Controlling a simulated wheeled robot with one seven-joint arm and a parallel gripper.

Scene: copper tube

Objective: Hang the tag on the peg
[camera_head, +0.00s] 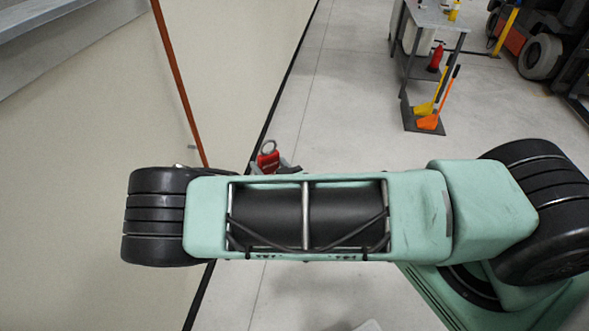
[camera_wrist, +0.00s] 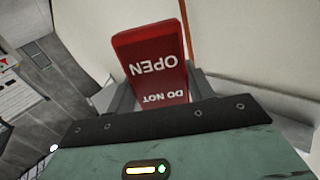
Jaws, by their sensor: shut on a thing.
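The red tag (camera_wrist: 152,62) with white lettering reading "DO NOT OPEN" fills the middle of the wrist view, its words upside down. My gripper (camera_wrist: 160,92) is shut on it, one finger on each side. In the head view the tag (camera_head: 267,159) shows just beyond my arm, with a pale ring (camera_head: 268,146) at its top; my arm hides most of the gripper there. A small pale peg-like stub (camera_head: 191,147) sticks out by the wall beside the copper tube, left of the tag and apart from it. I cannot tell for sure that it is the peg.
The copper tube (camera_head: 178,75) runs along the cream wall (camera_head: 90,120) and also shows in the wrist view (camera_wrist: 185,25). A grey table (camera_head: 432,18), a yellow and orange broom set (camera_head: 430,121) and a vehicle stand far right. The floor (camera_head: 340,110) between is clear.

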